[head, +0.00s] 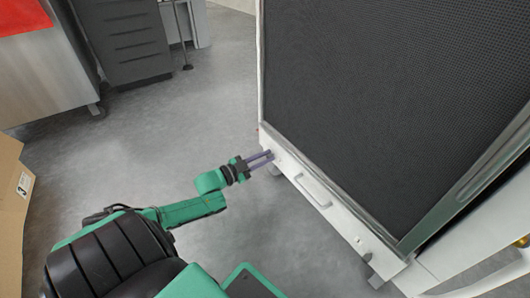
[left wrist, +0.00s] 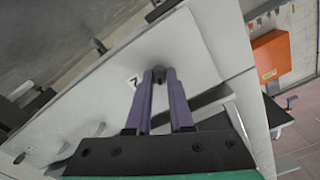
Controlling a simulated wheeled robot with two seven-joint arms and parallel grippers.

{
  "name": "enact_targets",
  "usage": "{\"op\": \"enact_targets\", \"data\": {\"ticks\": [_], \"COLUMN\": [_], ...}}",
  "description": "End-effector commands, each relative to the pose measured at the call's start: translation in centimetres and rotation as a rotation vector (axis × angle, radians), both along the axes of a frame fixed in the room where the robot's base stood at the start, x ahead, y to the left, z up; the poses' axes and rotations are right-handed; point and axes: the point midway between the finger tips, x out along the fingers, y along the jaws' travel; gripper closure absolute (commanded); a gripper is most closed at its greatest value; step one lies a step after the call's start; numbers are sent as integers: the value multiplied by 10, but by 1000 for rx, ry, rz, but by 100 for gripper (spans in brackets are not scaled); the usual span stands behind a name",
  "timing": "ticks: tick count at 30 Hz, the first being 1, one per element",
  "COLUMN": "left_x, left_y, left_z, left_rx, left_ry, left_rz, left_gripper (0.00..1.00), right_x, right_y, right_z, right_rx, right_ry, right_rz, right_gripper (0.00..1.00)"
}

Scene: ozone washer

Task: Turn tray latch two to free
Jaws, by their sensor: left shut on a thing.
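A small dark latch (left wrist: 158,74) sits on the white tray front (left wrist: 190,52) in the left wrist view. A small white label (left wrist: 132,82) with a dark mark, which looks like a turned 2, is beside it. My left gripper (left wrist: 163,80) has its two purple fingers shut on the latch, one on each side. In the head view my left gripper (head: 271,155) reaches the left end of the white tray front (head: 335,212), low on the machine; the latch is too small to make out there. My right gripper is not in view.
A bar handle (head: 313,190) runs along the tray front, right of my left gripper. The large dark mesh panel (head: 390,90) rises above it. A cardboard box (head: 12,215) is at the left edge and a grey cabinet (head: 125,40) at the back. The floor between is clear.

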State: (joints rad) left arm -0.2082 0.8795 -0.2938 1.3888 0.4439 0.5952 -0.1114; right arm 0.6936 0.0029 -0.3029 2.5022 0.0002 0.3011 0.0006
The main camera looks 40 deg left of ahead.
Motion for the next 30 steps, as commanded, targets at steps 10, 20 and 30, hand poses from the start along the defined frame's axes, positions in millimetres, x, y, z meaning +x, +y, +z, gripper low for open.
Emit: {"op": "enact_targets", "data": {"ticks": [10, 20, 30], "left_x": [-1, -1, -1], "left_y": [-2, -3, -3], "left_z": [0, -3, -5], "left_rx": [312, 612, 883], "left_ry": [-94, -183, -266], "left_rz": [0, -1, -3], "left_gripper": [100, 100, 100], "right_x": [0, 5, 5], "right_y": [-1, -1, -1], "right_z": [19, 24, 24], "right_rx": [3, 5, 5], "right_ry": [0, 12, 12], "right_rz": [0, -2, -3], "right_gripper": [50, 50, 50]}}
